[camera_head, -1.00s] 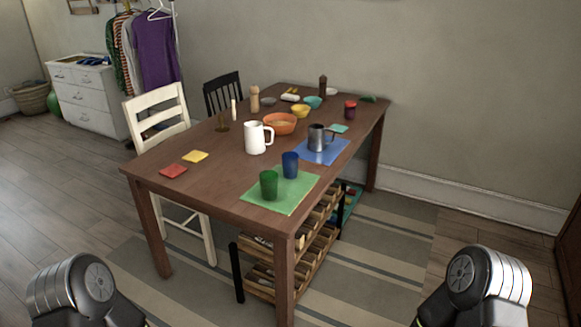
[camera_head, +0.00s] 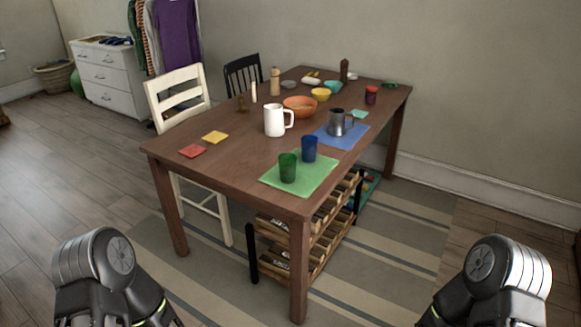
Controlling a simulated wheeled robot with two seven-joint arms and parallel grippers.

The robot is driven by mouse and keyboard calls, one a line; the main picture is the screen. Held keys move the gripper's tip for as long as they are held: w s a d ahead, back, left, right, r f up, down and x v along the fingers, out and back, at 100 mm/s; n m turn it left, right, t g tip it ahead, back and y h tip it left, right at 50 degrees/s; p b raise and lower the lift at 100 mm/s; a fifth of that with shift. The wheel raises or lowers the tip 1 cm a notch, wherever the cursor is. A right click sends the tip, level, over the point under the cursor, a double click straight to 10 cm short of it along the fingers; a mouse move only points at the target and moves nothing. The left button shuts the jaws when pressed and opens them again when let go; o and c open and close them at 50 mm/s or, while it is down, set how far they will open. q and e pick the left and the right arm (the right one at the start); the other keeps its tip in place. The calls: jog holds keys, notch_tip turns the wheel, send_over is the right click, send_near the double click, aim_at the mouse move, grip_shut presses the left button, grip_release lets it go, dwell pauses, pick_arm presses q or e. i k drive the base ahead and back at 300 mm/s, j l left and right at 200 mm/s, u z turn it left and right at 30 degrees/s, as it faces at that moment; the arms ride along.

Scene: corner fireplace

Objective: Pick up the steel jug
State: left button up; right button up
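The steel jug (camera_head: 337,124) is grey metal with a handle on its right side. It stands upright on the blue mat (camera_head: 350,139) toward the right side of the wooden table (camera_head: 232,161). Parts of both my arms show at the lower left and lower right corners of the head view, well in front of the table and apart from the jug. The fingers of both grippers are outside the picture.
A white pitcher (camera_head: 275,120) and an orange bowl (camera_head: 299,106) stand left of the jug. A blue cup (camera_head: 309,148) and a green cup (camera_head: 288,168) stand nearer on a green mat (camera_head: 272,180). A white chair (camera_head: 180,92) is at the table's left. Crates (camera_head: 327,236) sit underneath.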

aim_at(336, 126)
jog(key=i+l+u, duration=0.1)
jog(key=u, duration=0.3)
jog(key=l+u, duration=0.15)
jog(key=u, duration=0.25)
jog(key=i+l+u, duration=0.15)
jog(key=l, duration=0.4)
jog(key=i+l+u, duration=0.15)
jog(key=l, duration=0.4)
jog(key=i+l+u, duration=0.2)
jog(key=l, duration=0.35)
jog(key=l+u, duration=0.15)
jog(key=l, duration=0.95)
